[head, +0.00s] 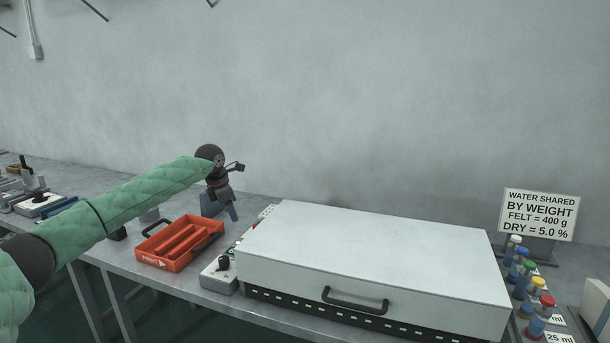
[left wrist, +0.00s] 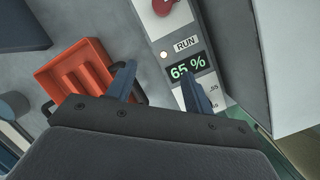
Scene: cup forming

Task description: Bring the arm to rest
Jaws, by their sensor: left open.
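My left arm (head: 130,205), in a green quilted sleeve, reaches in from the left in the head view. Its gripper (head: 222,212) hangs pointing down above the bench, between the orange tray and the white box. In the left wrist view the two blue fingers of the gripper (left wrist: 158,88) are apart with nothing between them. Below them is a control panel (left wrist: 187,47) marked RUN, with a display reading 65 %. My right gripper is in neither view.
An orange tray (head: 158,262) with compartments stands left of the gripper. A large white box (head: 370,255) with a front handle fills the middle right. Several colour-capped bottles (head: 530,304) and a sign (head: 538,213) stand at the right. Open air lies above the bench.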

